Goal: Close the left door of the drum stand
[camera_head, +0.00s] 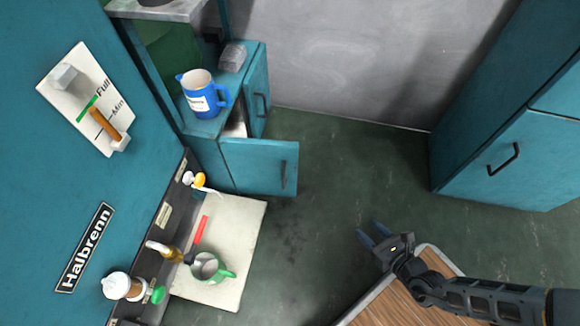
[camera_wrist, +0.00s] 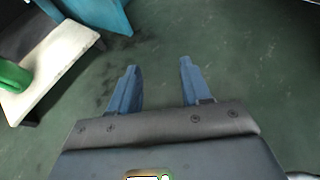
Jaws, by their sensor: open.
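The drum stand (camera_head: 207,126) is a teal cabinet at the upper left of the head view, with a blue jug (camera_head: 205,97) on top. Its nearer door (camera_head: 255,166), which I take as the left one, stands swung wide open with a dark bar handle (camera_head: 283,174). The farther door (camera_head: 257,92) looks shut or nearly so. My gripper (camera_head: 367,229) is open and empty, to the lower right of the open door and apart from it. In the wrist view the two blue fingers (camera_wrist: 158,66) are spread over bare floor. A teal panel (camera_wrist: 105,12), probably the open door, shows at the top left.
A pale low surface (camera_head: 230,240) with a green mug (camera_head: 210,270) lies below the open door. A wood-topped surface (camera_head: 385,298) is under my arm. Teal cabinets (camera_head: 510,160) stand at right. Dark green floor (camera_head: 350,165) is free between.

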